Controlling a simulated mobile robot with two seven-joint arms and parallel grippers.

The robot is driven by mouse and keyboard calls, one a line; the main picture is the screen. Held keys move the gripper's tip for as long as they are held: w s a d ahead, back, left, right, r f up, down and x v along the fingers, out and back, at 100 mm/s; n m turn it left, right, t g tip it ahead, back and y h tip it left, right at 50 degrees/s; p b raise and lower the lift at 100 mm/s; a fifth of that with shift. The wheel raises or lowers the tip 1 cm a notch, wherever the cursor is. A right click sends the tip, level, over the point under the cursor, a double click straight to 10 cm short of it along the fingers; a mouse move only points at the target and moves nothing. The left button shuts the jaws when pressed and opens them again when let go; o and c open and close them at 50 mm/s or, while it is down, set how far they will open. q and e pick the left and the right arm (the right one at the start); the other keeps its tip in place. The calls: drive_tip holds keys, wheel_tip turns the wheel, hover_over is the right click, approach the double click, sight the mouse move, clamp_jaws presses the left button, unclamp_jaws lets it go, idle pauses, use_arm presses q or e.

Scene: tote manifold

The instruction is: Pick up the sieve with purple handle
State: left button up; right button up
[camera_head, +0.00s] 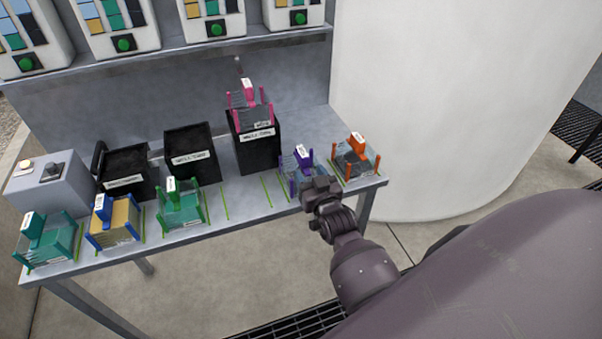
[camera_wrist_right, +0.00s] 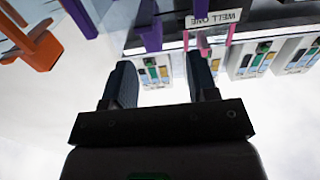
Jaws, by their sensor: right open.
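The sieve with the purple handle (camera_head: 291,176) stands on the table near its right end, between green marker lines. My right gripper (camera_head: 316,181) is at the front of this sieve and hides part of it in the head view. In the right wrist view my right gripper (camera_wrist_right: 162,76) has its two dark fingers apart with nothing held between them. Purple parts of the sieve (camera_wrist_right: 150,32) show beyond the fingertips there. Whether the fingers touch the sieve I cannot tell. My left gripper is in neither view.
An orange sieve (camera_head: 344,164) stands close to the right. A pink sieve (camera_head: 240,112) sits on a black tote (camera_head: 257,155) behind. Green (camera_head: 180,210), blue (camera_head: 113,236) and teal (camera_head: 50,250) sieves stand along the left. A white cylinder (camera_head: 430,100) rises behind the right end.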

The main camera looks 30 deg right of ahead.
sight(306, 160)
drive_tip(key=shift+x, duration=1.05)
drive_tip(key=w, duration=0.1)
drive_tip(key=w+d, duration=0.1)
drive_tip(key=w, duration=0.1)
drive_tip(key=shift+w+d+r, duration=0.2)
drive_tip(key=shift+d+r, duration=0.05)
drive_tip(key=shift+d, duration=0.1)
drive_tip(key=shift+x, duration=0.75)
clamp_jaws()
